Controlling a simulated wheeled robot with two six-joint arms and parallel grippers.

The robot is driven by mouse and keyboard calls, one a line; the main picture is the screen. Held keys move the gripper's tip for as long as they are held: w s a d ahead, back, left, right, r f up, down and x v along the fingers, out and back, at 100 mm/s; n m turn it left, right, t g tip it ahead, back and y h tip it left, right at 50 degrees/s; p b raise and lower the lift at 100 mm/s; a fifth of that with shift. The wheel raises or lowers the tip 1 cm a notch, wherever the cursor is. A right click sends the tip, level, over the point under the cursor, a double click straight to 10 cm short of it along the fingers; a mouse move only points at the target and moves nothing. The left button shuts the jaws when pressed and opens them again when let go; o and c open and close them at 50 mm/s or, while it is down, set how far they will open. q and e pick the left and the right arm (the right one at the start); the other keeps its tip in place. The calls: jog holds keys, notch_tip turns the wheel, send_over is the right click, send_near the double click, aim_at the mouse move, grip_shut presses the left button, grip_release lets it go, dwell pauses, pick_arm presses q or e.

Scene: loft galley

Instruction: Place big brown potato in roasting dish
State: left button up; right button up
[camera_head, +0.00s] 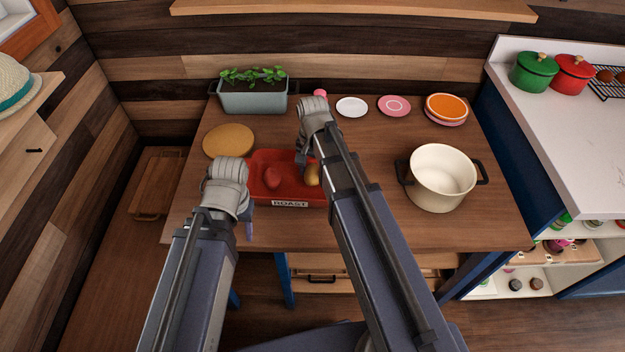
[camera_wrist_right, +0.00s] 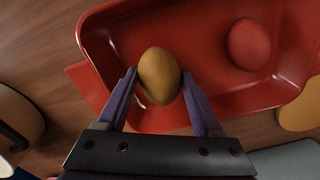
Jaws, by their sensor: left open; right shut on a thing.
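The red roasting dish (camera_head: 262,160) with a ROAST label stands on the wooden table; it also shows in the right wrist view (camera_wrist_right: 160,27). A brown potato (camera_head: 312,175) is at its right end. My right gripper (camera_head: 307,170) is shut on this potato (camera_wrist_right: 160,75), with a finger on each side, over the dish. I cannot tell whether the potato touches the dish floor. A reddish potato (camera_head: 272,177) lies inside the dish, and it also shows in the right wrist view (camera_wrist_right: 249,44). My left gripper (camera_head: 248,222) is open at the dish's front left, its fingers partly hidden.
A cream pot (camera_head: 441,178) stands to the right on the table. A round tan board (camera_head: 228,140) lies left of the dish. A planter (camera_head: 253,98) and several plates, including a white one (camera_head: 352,107), line the back. Bare tabletop lies between dish and pot.

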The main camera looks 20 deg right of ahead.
aim_at(313, 177)
pick_arm(q)
jog(key=shift+f+b, duration=0.85)
jog(key=shift+f, duration=0.45)
pick_arm(e)
jog(key=shift+f, duration=1.35)
pick_arm(q)
jog(key=shift+f, duration=0.2)
pick_arm(e)
jog(key=shift+f, duration=0.15)
jog(key=o, duration=1.4)
jog(key=shift+o, duration=0.2)
pick_arm(q)
jog(key=shift+r, duration=0.2)
pick_arm(e)
jog(key=shift+r, duration=0.2)
notch_tip(313, 177, up, 12)
jog(key=p, duration=1.2)
pick_arm(q)
notch_tip(313, 177, up, 12)
pick_arm(e)
jog(key=s+a+n+h, duration=0.1)
jog(key=s+a+n, duration=0.9)
jog(key=s+n, duration=0.2)
jog(key=shift+s+a, duration=0.4)
jog(key=shift+s, duration=0.65)
